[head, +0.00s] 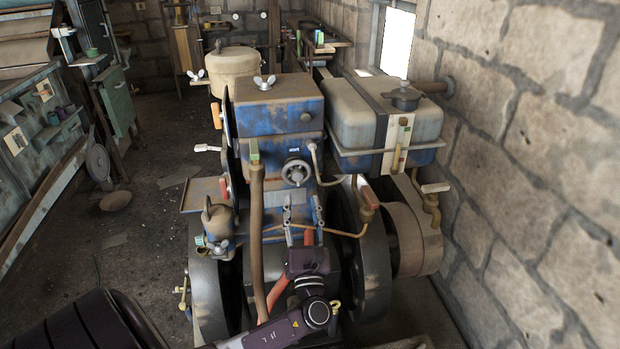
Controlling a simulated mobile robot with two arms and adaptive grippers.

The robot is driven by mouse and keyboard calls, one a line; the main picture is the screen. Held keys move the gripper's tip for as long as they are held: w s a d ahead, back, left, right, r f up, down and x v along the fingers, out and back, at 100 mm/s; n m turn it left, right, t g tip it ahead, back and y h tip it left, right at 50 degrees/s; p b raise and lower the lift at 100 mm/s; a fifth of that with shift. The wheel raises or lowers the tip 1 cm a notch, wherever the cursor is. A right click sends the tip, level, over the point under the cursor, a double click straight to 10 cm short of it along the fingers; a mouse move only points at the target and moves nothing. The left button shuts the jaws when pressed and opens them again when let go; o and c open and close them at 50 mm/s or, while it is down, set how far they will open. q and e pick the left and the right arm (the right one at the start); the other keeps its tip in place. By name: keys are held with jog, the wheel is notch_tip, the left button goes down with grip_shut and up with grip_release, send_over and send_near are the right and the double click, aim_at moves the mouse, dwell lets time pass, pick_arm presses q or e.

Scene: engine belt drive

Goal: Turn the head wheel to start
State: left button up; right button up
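The head wheel, a small grey spoked handwheel (297,173), sits on the front of the blue, rusty engine (275,120), below its upper block. My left gripper (302,212) is in front of the engine, just below the wheel in the picture. Its two grey fingers point up and stand apart, with nothing seen between them but engine parts behind. The fingertips appear clear of the wheel rim; the exact depth gap is hard to tell. My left wrist hides part of the lower engine. My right gripper is not in view.
A brown hose (257,240) runs down left of my gripper. A brass pipe (345,235) crosses behind the fingers. A blue-grey tank (370,125) stands right of the wheel, with dark flywheels below.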

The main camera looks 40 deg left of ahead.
aim_at(298, 177)
pick_arm(q)
jog(key=p+x, duration=0.2)
jog(key=x, duration=0.5)
jog(key=shift+c, duration=0.7)
jog(key=shift+f, duration=0.1)
grip_shut()
